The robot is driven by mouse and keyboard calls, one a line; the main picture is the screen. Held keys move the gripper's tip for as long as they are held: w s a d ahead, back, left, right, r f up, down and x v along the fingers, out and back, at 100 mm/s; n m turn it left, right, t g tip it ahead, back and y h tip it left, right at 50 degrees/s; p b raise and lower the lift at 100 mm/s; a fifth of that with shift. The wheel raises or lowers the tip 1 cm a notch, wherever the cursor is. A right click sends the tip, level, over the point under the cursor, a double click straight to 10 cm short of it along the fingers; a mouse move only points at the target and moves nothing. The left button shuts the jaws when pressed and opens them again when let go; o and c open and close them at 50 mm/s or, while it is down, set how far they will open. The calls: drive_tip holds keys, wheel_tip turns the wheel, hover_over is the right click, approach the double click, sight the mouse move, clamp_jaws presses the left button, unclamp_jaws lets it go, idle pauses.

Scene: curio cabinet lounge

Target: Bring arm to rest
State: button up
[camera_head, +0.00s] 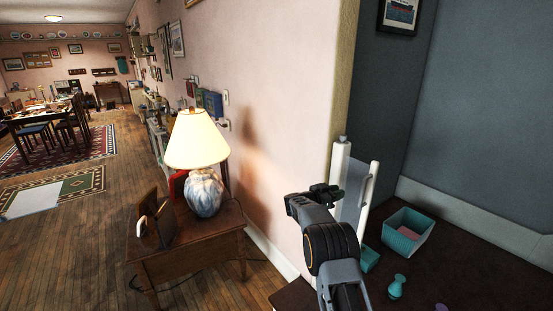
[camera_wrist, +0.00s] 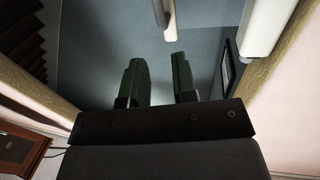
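My gripper (camera_wrist: 160,82) shows in the wrist view with two dark green fingers apart and nothing between them. In the head view my gripper (camera_head: 325,193) is raised in front of the wall corner at the right of centre, near a white upright stand (camera_head: 340,160). The arm rises from the bottom edge and bends at a dark joint. My gripper overlaps the stand in the picture; I cannot tell whether they touch.
A wooden side table (camera_head: 190,245) holds a lit lamp (camera_head: 197,140). A dark tabletop (camera_head: 445,275) at right carries a teal basket (camera_head: 408,231) and a teal figure (camera_head: 397,286). Wooden floor (camera_head: 85,250) is open at left; a dining table (camera_head: 45,112) stands far back.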

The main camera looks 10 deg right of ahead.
drive_tip(key=w+a+f+n+t+y, duration=0.6)
drive_tip(key=a+f+t+y, duration=0.1)
drive_tip(key=t+y, duration=0.1)
drive_tip(key=s+a+n+g+y, duration=0.3)
drive_tip(key=s+a+n+y, duration=0.2)
drive_tip(key=s+a+y, duration=0.5)
drive_tip(key=s+a+r+n+g, duration=0.1)
drive_tip(key=s+r+n+g, duration=0.1)
drive_tip(key=s, duration=1.6)
drive_tip(key=s+a+r+n+g, duration=0.1)
drive_tip(key=s+r, duration=0.5)
drive_tip(key=s, duration=1.1)
drive_tip(key=n+g, duration=0.1)
drive_tip(key=g, duration=0.1)
drive_tip(key=shift+s+a+r+g+h, duration=0.15)
drive_tip(key=shift+s+g+h, duration=0.15)
drive_tip(key=shift+s+g, duration=0.1)
